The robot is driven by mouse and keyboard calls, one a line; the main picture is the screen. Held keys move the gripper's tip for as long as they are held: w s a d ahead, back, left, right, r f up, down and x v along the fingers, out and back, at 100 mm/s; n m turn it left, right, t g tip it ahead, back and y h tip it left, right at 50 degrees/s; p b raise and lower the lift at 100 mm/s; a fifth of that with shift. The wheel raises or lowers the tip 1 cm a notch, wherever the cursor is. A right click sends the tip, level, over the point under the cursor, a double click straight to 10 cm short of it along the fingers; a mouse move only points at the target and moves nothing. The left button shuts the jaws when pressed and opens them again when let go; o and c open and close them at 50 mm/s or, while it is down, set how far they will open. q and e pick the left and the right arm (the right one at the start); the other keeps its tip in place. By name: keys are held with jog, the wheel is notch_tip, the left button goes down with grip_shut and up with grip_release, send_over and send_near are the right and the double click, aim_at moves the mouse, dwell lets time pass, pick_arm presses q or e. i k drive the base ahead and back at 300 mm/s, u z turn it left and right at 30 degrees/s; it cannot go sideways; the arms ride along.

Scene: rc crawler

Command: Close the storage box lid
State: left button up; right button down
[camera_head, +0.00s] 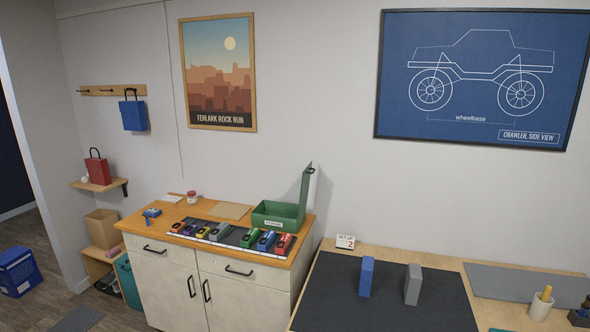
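The green storage box (279,221) stands at the back right of the wooden-topped cabinet, with a pale label on its front. Its lid (308,184) is open and stands upright at the box's right side, with a dark handle near its top edge. Part of the box's inside shows; I cannot tell whether anything lies in it. Neither of my grippers is in view.
Several small coloured cars (249,237) stand in a row on a dark mat before the box. A jar (192,197) and a brown board (230,211) are left of it. A lower table (440,258) at right holds a blue block (366,277) and a grey block (412,284).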

aim_at(305, 186)
jog(key=u, duration=1)
jog(key=i, duration=1.8)
jog(key=z, duration=0.55)
